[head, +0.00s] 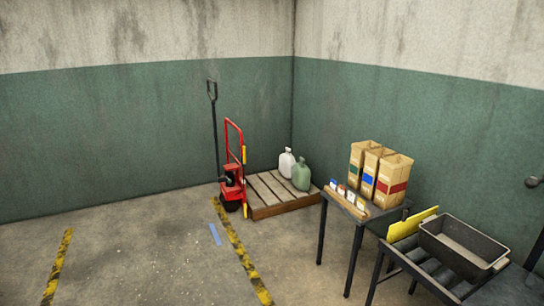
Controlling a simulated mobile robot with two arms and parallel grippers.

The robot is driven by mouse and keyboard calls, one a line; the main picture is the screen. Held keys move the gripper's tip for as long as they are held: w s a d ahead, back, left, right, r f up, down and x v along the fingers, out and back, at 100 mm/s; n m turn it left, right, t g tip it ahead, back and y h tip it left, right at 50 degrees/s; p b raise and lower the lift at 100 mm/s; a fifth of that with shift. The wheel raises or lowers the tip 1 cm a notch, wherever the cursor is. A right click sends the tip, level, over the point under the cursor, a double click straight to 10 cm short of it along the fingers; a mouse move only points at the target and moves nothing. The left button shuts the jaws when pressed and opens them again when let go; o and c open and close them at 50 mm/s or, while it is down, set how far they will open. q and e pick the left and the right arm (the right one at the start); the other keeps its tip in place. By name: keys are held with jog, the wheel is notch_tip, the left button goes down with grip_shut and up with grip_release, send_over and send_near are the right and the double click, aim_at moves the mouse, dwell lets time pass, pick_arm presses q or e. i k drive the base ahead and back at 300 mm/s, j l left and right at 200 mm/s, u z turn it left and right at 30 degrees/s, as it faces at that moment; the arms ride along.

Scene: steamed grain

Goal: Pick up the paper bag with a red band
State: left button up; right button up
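The paper bag with a red band (394,183) stands upright on a small dark table (356,215) against the right wall in the head view. It is the right-most of three tan paper bags in a close row. The blue-banded bag (369,177) is beside it, and a green-banded bag (356,168) is at the left end. Neither of my grippers shows in the head view.
Small items in a wooden holder (347,202) sit in front of the bags. A dark bin (462,246) and a yellow piece (410,224) stand on a roller rack nearby. A red pallet truck (233,172) and wooden pallet (280,206) are behind. The left floor is open.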

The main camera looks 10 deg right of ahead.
aim_at(394, 170)
jog(key=i+j+z, duration=0.2)
jog(key=i+z, duration=0.3)
jog(key=i+j+z, duration=0.8)
jog(key=j+z, duration=0.15)
jog(key=i+l, duration=0.2)
jog(key=i, duration=0.2)
jog(key=i+l+u, duration=0.1)
jog(key=i, duration=0.35)
jog(key=l, duration=0.1)
